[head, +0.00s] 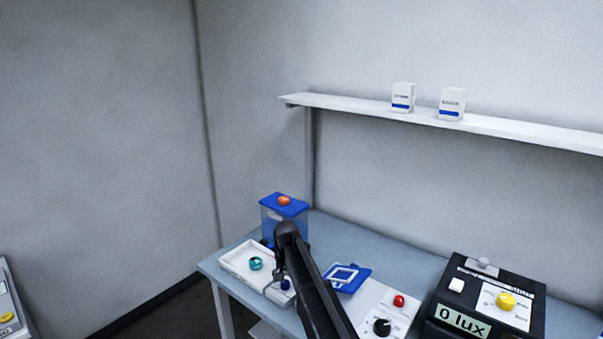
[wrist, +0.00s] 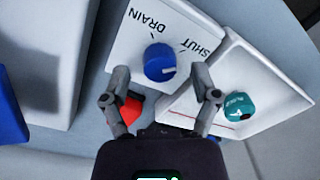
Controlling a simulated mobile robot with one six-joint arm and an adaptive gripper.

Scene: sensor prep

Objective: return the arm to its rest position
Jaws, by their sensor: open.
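My arm (head: 318,300) is a dark link that reaches from the bottom edge up over the table in the head view. My gripper (wrist: 165,98) is open in the wrist view, its two grey fingers apart with nothing held between them. It is above a white panel marked DRAIN and SHUT, with a blue knob (wrist: 160,62) just beyond the fingertips. A red part (wrist: 131,108) shows beside the left finger, partly hidden. A white tray (wrist: 280,105) with a teal round piece (wrist: 238,105) lies to the right. In the head view the arm hides most of the gripper.
A blue-lidded container (head: 270,222) with an orange knob stands close behind the arm's end. A blue square frame (head: 358,284), a panel with a red button (head: 398,300) and a black lux meter (head: 535,310) lie to the right. A shelf (head: 340,105) holds two boxes above.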

